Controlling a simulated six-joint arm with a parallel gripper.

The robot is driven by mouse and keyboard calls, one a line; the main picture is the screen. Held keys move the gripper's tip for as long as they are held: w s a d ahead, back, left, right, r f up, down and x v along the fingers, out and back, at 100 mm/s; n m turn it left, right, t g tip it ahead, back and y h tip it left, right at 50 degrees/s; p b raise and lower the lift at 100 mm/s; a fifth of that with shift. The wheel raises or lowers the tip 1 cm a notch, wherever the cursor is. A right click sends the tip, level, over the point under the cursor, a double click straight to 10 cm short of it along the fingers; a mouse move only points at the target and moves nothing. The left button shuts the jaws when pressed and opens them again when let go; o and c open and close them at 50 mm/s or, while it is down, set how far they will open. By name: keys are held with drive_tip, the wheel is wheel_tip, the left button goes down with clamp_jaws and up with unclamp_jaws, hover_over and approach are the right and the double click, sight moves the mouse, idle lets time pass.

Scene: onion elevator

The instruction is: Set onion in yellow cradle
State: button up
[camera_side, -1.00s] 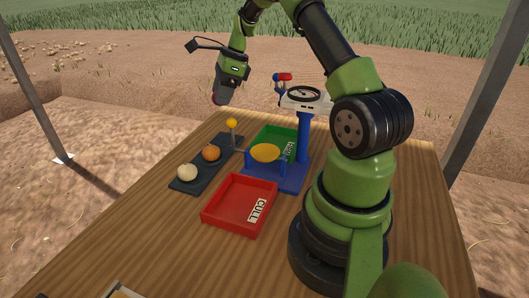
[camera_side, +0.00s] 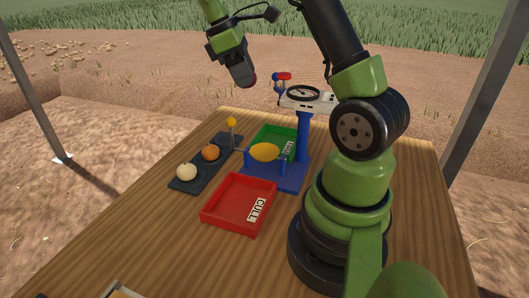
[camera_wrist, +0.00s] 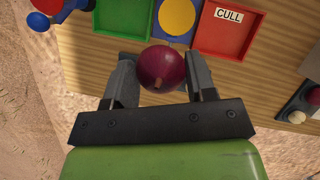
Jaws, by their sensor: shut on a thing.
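My gripper (camera_side: 245,80) is shut on a red-purple onion (camera_wrist: 161,68) and holds it in the air above the far end of the table. In the side view only a small dark red edge of the onion (camera_side: 250,81) shows under the fingers. In the wrist view the onion sits between both fingers. The yellow cradle (camera_side: 264,152) is a shallow round dish on the blue stand (camera_side: 285,178), and looks empty. It also shows as a yellow disc in the wrist view (camera_wrist: 177,15), beyond the onion.
A red CULL tray (camera_side: 240,205) and a green tray (camera_side: 270,138) flank the cradle. A yellow-knobbed lever (camera_side: 232,122) and a dial on a blue post (camera_side: 303,130) stand nearby.

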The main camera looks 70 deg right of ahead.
drive_tip(key=s+a+r+n+t+h, duration=0.1)
drive_tip(key=s+r+n+t+h, duration=0.2)
drive_tip(key=n, duration=0.8)
drive_tip(key=n+t, duration=0.1)
drive_tip(key=n, duration=0.2)
approach(266, 150)
drive_tip(key=x, duration=0.6)
drive_tip(key=shift+d, duration=0.15)
drive_tip(key=o, duration=0.9)
drive_tip(key=shift+f, duration=0.1)
drive_tip(key=shift+o, duration=0.2)
